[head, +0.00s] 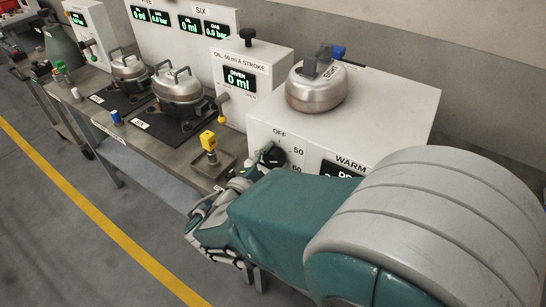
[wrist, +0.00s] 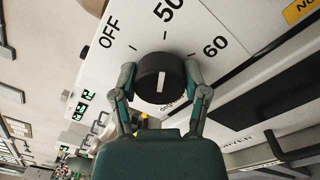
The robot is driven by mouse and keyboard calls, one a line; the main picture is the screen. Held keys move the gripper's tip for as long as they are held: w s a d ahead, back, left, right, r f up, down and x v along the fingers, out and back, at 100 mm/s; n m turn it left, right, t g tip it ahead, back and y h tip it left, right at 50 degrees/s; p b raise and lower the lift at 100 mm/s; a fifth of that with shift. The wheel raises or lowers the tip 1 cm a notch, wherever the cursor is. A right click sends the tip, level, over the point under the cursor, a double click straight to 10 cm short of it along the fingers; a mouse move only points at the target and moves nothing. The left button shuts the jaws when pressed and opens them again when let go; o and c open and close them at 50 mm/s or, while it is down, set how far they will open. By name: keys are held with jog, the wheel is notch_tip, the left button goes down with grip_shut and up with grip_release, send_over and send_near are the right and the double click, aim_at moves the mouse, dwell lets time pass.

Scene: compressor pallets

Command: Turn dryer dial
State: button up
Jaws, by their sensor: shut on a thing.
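The dryer dial is a round black knob with a white pointer line on the white front of the dryer. In the wrist view the dial (wrist: 160,80) sits between the two fingers of my gripper (wrist: 162,82), which is shut on its sides. The markings OFF, 50 and 60 show around its upper side; the lower part of the scale is hidden by the gripper. In the head view the dial (head: 272,155) shows at the front of the dryer (head: 385,110), with my gripper (head: 262,168) at it and my arm covering much of the front.
A metal pot labelled EIGHT (head: 316,92) stands on top of the dryer. Left of it is the oil unit (head: 262,70) with a display. A yellow-topped fitting (head: 208,142) stands on the bench near my gripper. Two more metal pots sit farther left; the floor in front is clear.

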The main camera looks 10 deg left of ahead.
dwell(0.4)
jog(key=o, duration=1.1)
jog(key=shift+o, duration=0.2)
jog(key=v, duration=1.2)
jog(key=shift+f, duration=0.15)
